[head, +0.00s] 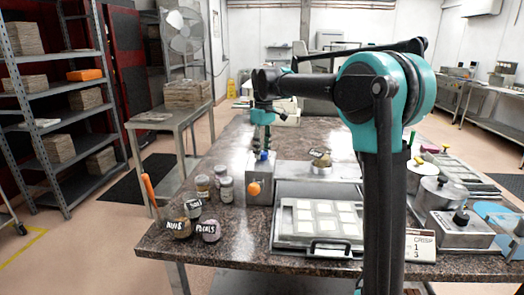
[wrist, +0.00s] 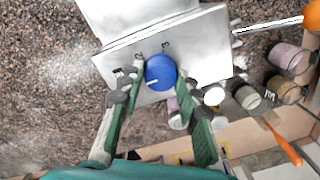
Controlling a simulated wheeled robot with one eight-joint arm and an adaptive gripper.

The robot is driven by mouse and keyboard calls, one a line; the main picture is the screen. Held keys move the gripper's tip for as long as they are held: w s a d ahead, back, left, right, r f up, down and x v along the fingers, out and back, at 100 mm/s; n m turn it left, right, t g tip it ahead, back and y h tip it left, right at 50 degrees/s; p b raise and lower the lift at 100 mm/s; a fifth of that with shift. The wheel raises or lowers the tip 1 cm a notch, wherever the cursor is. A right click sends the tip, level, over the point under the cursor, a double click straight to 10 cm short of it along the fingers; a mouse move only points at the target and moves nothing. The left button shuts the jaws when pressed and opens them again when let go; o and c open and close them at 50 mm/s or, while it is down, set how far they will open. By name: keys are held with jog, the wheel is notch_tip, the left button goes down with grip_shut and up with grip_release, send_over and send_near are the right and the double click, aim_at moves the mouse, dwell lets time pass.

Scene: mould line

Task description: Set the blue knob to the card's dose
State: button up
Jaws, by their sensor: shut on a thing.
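The blue knob (wrist: 162,70) is on the pale top face of a metal dispenser box (wrist: 210,50). The knob has a white mark towards its lower left in the wrist view, and small dark marks stand on the face near it. My gripper (wrist: 158,78) is shut on the knob, one green finger on each side. In the head view my gripper (head: 262,137) is above the box (head: 258,172), and the blue knob (head: 264,155) shows under it. The card (head: 420,245) at the right front of the table reads CRISP, 1 and 3.
An orange ball (head: 254,189) is on the box's front. Metal pots (head: 440,193) stand at far right.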

aim_at(263, 152)
jog(key=o, duration=1.2)
jog(key=shift+c, duration=0.2)
notch_tip(263, 152, up, 12)
jog(key=shift+w+d, duration=0.2)
jog(key=shift+w, duration=0.1)
